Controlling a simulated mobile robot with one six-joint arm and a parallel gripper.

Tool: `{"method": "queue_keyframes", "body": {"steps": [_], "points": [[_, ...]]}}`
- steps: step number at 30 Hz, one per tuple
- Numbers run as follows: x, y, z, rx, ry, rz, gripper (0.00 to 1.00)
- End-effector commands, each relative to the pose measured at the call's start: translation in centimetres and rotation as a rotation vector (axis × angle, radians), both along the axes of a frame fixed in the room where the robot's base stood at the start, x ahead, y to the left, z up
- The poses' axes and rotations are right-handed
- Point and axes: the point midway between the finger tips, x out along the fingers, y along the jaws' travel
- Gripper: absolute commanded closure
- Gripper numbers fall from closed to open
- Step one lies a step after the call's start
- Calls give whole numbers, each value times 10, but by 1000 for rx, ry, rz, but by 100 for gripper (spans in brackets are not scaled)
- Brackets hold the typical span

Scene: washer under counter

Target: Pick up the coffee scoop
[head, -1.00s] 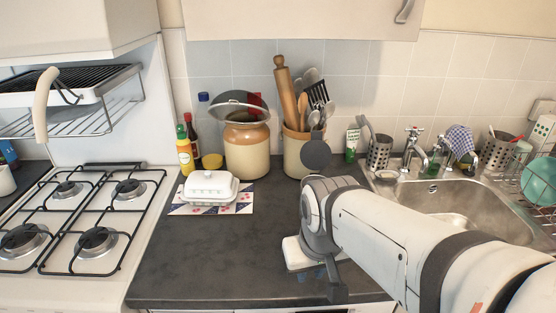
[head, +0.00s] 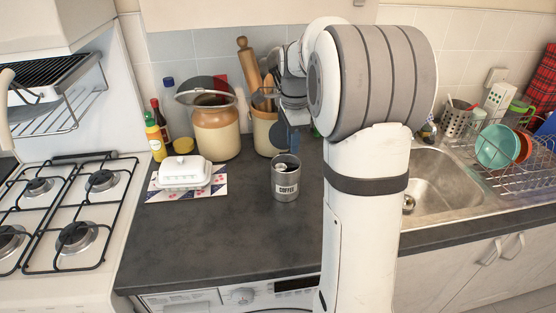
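A grey metal canister labelled COFFEE (head: 285,184) stands upright and open on the dark counter in the head view. A small shiny piece shows inside its mouth (head: 283,168). It may be part of the coffee scoop, but it is too small to tell. My gripper (head: 293,145) is above and behind the canister, near the utensil crock, and looks apart from the canister. It is small and partly hidden by my arm, so I cannot tell whether its fingers are open or shut.
A white butter dish (head: 185,172) sits on a patterned mat at left. The front counter is clear. The sink (head: 440,182) lies right, partly behind my arm.

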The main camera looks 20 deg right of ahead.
Motion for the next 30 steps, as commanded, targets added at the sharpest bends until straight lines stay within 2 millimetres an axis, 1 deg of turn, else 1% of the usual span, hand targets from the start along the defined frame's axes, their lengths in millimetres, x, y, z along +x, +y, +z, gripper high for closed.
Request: {"method": "queue_keyframes", "body": {"steps": [4, 11, 15, 18, 21, 27, 30], "points": [[3, -3, -12, 2, 8, -35, 79], [5, 0, -38, 2, 7, -31, 79], [7, 3, -60, 2, 8, -31, 79], [7, 3, -72, 2, 6, -31, 79], [7, 3, -78, 2, 5, -31, 79], [7, 2, -78, 1, 4, -32, 79], [7, 2, -78, 1, 4, -32, 86]]}}
